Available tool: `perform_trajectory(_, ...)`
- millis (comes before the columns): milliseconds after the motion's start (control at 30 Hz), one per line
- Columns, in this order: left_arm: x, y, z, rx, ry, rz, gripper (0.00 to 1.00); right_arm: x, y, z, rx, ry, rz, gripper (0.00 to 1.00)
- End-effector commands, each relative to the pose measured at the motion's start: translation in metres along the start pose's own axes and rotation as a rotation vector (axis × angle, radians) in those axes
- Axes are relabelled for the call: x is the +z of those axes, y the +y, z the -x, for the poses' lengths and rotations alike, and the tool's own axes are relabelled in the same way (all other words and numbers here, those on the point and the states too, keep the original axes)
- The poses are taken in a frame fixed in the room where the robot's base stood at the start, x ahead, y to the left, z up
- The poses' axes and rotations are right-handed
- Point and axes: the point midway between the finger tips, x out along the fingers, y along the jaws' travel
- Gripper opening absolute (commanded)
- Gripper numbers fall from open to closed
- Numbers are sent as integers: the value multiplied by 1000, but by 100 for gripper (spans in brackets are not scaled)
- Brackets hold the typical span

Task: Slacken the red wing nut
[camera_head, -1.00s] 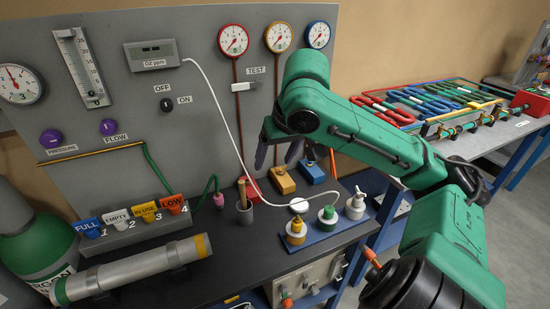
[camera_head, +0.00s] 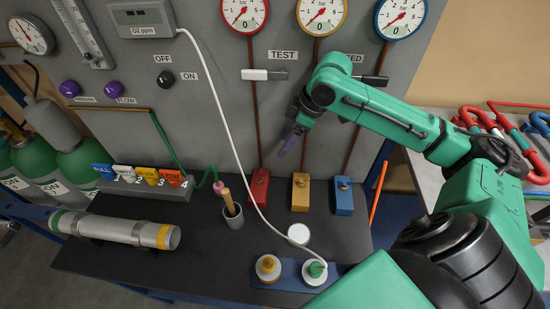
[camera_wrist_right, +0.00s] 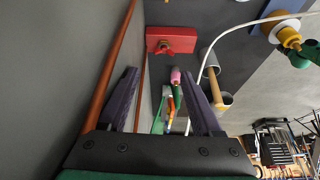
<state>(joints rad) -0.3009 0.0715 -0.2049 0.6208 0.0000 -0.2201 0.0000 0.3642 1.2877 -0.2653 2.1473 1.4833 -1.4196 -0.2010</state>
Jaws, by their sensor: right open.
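The red block (camera_head: 259,188) stands on the dark bench at the foot of the panel, leftmost of three coloured blocks. In the right wrist view the red block (camera_wrist_right: 158,33) shows at the top centre, with a small red wing nut (camera_wrist_right: 178,46) on its face. The wing nut's wings are too small to make out in the head view. My right gripper (camera_head: 288,141) is in front of the panel, above and slightly right of the red block. In the right wrist view the fingers (camera_wrist_right: 160,77) are spread and empty, with the wing nut ahead and apart from them.
A yellow block (camera_head: 300,192) and blue block (camera_head: 343,196) stand to the right. A grey cup (camera_head: 232,215) with a wooden handle is close on the left. A white hose (camera_head: 236,140) hangs across the panel. Copper pipes (camera_head: 255,110) rise behind.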

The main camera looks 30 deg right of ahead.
Motion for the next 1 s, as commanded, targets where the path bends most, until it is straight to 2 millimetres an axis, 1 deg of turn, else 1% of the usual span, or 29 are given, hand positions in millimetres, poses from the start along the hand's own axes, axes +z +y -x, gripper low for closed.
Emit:
perform_trajectory(67, 0, -2, 2, -3, 0, 1, 57, 0, 0, -10, -4, 1, -4, 75)
perform_trajectory(167, 1, -9, 5, -12, -2, 4, 57, 0, -1, -31, -6, -1, -4, 75)
perform_trajectory(333, 2, -19, 12, -26, -4, 4, 57, 0, -1, -78, -5, 0, -7, 75)
perform_trajectory(433, 2, -19, 14, -26, -4, 3, 57, 0, -1, -104, -4, -1, -7, 75)
perform_trajectory(533, 0, -13, 15, -18, -2, 2, 57, 0, -1, -124, -2, 0, -7, 75)
perform_trajectory(600, -1, -6, 15, -8, 0, 2, 57, 0, 0, -134, -1, 0, -5, 75)
perform_trajectory(700, -2, 1, 14, 1, 1, 1, 57, 1, 0, -141, 2, -1, -3, 75)
perform_trajectory(933, -2, -4, 14, -5, 0, -1, 57, 1, 0, -142, 2, -2, -4, 75)
perform_trajectory(967, -1, -4, 14, -5, 0, -1, 57, 1, 0, -142, 2, -2, -4, 64)
perform_trajectory(1000, -1, -4, 14, -6, 0, -1, 57, 1, 0, -142, 2, -2, -4, 48)
